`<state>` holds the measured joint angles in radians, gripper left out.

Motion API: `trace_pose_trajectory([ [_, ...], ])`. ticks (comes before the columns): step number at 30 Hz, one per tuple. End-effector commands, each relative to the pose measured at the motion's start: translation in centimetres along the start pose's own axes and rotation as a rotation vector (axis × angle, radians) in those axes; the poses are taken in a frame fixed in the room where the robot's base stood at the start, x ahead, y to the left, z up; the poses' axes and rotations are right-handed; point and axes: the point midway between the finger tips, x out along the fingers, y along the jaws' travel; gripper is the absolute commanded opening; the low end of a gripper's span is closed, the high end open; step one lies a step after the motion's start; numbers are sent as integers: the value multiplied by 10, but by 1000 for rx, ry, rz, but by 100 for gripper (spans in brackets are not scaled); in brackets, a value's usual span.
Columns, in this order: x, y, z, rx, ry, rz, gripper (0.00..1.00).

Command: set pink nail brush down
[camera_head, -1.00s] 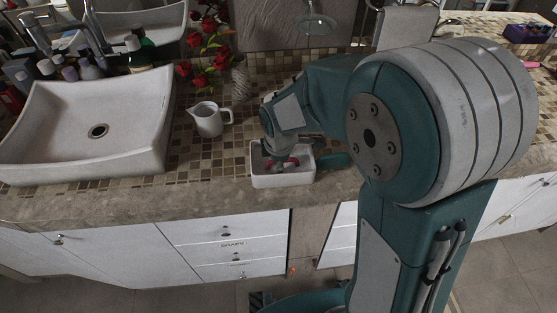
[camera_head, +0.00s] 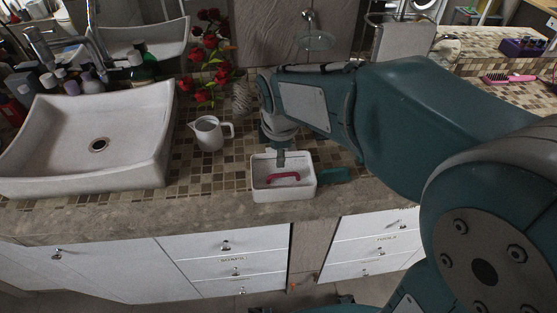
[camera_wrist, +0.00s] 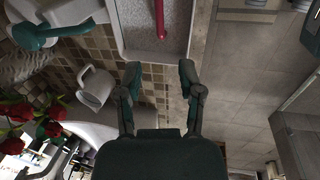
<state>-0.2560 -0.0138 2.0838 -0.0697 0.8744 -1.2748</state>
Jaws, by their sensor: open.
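The pink nail brush (camera_head: 284,176) lies inside the small white tray (camera_head: 285,194) near the counter's front edge. In the wrist view part of the brush (camera_wrist: 160,18) shows against the pale floor of the tray (camera_wrist: 118,32), cut off by the top of the picture. My gripper (camera_head: 280,160) is above the back of the tray, apart from the brush. In the wrist view its two fingers (camera_wrist: 160,78) are spread with nothing between them.
A white jug (camera_head: 209,133) stands left of the tray, with red roses (camera_head: 205,55) behind. A teal object (camera_head: 336,174) lies against the tray's right side. A white sink (camera_head: 90,145) is at left. A pink hairbrush (camera_head: 508,78) lies far right.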

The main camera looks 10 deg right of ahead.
Motion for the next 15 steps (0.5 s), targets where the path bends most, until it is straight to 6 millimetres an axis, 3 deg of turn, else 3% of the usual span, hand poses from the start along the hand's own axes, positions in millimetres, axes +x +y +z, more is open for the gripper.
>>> trace_pose_trajectory([
  [8, -11, -4, 5, 49, 2, 9, 48],
  [11, -26, -16, 18, 196, 12, 37, 48],
  [15, -53, -44, 42, 521, 42, 93, 48],
])
